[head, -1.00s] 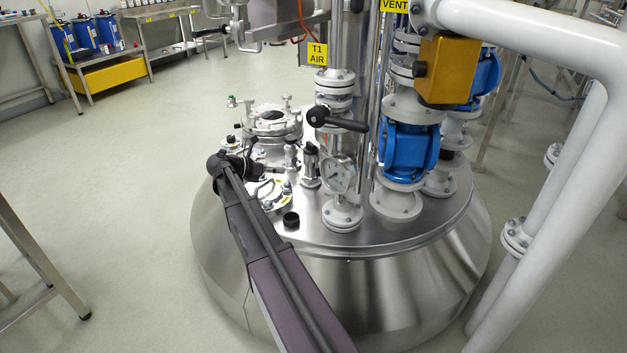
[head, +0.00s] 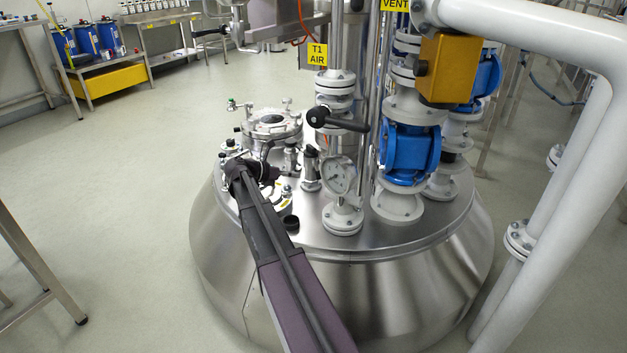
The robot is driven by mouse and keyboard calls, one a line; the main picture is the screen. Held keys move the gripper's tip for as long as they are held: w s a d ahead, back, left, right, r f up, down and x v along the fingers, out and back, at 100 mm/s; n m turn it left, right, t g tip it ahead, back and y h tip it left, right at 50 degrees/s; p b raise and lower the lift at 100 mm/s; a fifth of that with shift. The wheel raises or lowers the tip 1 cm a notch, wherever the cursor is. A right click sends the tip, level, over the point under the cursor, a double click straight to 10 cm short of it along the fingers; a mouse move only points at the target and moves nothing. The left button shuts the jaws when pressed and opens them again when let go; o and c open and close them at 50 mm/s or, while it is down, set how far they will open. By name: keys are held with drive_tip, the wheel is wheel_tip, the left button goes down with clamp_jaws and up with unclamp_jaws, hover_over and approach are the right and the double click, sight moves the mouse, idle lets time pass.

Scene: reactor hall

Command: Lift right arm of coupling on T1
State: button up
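The T1 vessel (head: 330,275) is a large steel tank with a domed lid crowded with fittings. My arm reaches over the lid from the front. My gripper (head: 268,158) is at its far end, low over the left part of the lid, among small fittings. It is small, dark and mostly hidden behind my own wrist, so its fingers cannot be made out. The coupling and its right arm cannot be told apart here; small fittings near my gripper are partly covered by my wrist. Whether anything is touched or held does not show.
A round hatch (head: 271,122) with clamps stands behind my gripper. A black cap (head: 290,222) sits right of my arm.

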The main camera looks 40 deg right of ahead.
sight(317, 170)
drive_tip(key=b+x, duration=0.2)
drive_tip(key=x, duration=0.6)
drive_tip(key=shift+d+b, duration=0.2)
drive_tip(key=shift+b, duration=0.1)
clamp_jaws()
